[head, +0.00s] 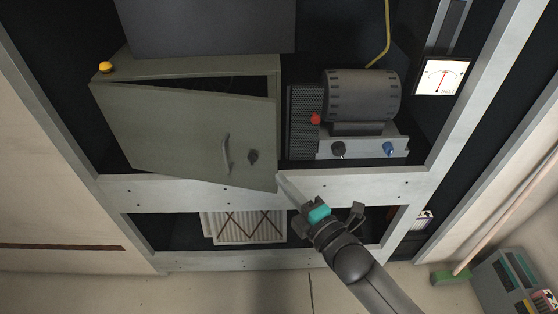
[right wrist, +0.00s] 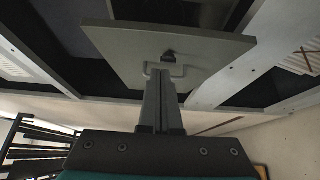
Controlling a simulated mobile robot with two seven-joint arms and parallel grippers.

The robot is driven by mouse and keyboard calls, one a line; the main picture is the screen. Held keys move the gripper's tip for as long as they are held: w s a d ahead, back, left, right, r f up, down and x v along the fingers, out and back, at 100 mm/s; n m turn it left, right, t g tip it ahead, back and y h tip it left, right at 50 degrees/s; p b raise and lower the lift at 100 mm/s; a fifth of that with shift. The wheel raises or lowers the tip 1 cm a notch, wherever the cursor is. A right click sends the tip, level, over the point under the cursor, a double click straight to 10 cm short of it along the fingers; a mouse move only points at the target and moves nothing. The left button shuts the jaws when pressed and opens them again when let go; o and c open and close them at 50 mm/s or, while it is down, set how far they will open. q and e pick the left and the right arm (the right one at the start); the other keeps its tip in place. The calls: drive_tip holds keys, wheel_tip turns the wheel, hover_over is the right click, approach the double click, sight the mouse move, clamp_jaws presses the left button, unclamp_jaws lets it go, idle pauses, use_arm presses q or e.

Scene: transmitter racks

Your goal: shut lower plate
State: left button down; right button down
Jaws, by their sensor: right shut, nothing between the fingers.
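In the right wrist view the plate (right wrist: 125,45) lies ahead of the shut fingers (right wrist: 161,78), whose tips overlap the handle in the picture. I cannot tell whether they touch the plate. My left gripper is not in view.
A grey motor unit (head: 361,95) with knobs stands right of the box. A yellow button (head: 105,67) sits on the box top. White rack beams (head: 370,187) frame the bay. A gauge (head: 441,77) hangs at right. A green-headed broom (head: 450,276) stands lower right.

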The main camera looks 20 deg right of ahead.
sight(270, 150)
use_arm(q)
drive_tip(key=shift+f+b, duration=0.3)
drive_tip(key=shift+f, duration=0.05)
use_arm(e)
drive_tip(key=shift+w+d, duration=0.15)
drive_tip(key=shift+w, duration=1.05)
drive_tip(key=shift+w+d, duration=0.2)
drive_tip(key=shift+w, duration=1)
drive_tip(key=shift+w+d, duration=0.15)
drive_tip(key=shift+w, duration=1.05)
drive_tip(key=shift+w, duration=0.1)
